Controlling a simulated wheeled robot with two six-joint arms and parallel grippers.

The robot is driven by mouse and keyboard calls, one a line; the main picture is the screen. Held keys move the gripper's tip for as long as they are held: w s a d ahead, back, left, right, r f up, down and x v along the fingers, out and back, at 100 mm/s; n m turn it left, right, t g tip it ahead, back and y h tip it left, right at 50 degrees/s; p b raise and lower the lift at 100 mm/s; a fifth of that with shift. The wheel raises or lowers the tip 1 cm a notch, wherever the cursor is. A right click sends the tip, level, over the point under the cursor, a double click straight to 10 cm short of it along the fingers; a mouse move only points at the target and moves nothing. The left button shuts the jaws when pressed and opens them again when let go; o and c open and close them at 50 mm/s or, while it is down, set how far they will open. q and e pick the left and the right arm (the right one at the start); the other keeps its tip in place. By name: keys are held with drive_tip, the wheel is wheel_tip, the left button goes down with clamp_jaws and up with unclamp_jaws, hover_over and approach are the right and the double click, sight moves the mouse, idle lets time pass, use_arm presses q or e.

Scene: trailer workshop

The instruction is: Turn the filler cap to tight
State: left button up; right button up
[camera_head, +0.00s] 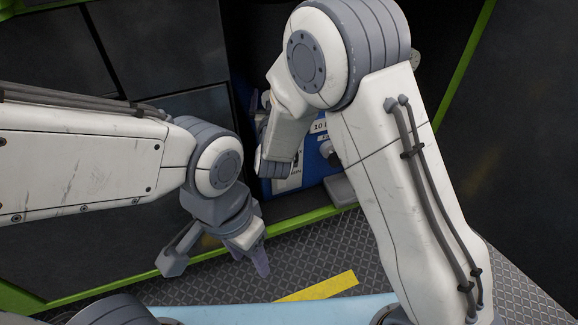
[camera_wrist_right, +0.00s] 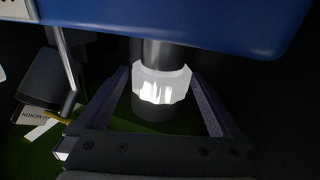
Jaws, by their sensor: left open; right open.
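The white ribbed filler cap (camera_wrist_right: 160,84) shows brightly lit in the right wrist view, on a dark neck below the edge of a blue container (camera_wrist_right: 200,22). My right gripper (camera_wrist_right: 160,105) is open, with one finger on each side of the cap and a visible gap to both. In the head view the blue container (camera_head: 314,166) with a white label stands partly behind my right arm. That arm hides the cap and the right fingers there. My left gripper (camera_head: 252,252) is open and empty, pointing down, left of and nearer than the container.
The container stands in a dark recess with a green edge (camera_head: 300,219). A metal tread floor (camera_head: 385,280) with a yellow stripe (camera_head: 318,288) lies in front. In the right wrist view, a dark object with a printed label (camera_wrist_right: 40,85) is at the left.

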drive_tip(key=n+y, duration=0.2)
drive_tip(key=y, duration=0.1)
drive_tip(key=shift+d+b, duration=0.1)
drive_tip(key=shift+b, duration=0.2)
drive_tip(key=n+g+y, duration=0.1)
drive_tip(key=n+y, duration=0.1)
drive_tip(key=y, duration=0.2)
drive_tip(key=shift+n, duration=0.3)
drive_tip(key=s+d+r+n+g+h+p, duration=0.1)
drive_tip(key=s+g+p, duration=0.5)
drive_tip(key=s, duration=1)
drive_tip(key=s+d+r+n+g+h+p, duration=0.1)
drive_tip(key=s+r+g+h+p, duration=0.2)
drive_tip(key=s, duration=1.4)
wheel_tip(320, 180, up, 2)
drive_tip(key=g+p, duration=0.4)
drive_tip(key=g, duration=0.2)
drive_tip(key=shift+s+h, duration=0.15)
drive_tip(key=shift+h, duration=0.15)
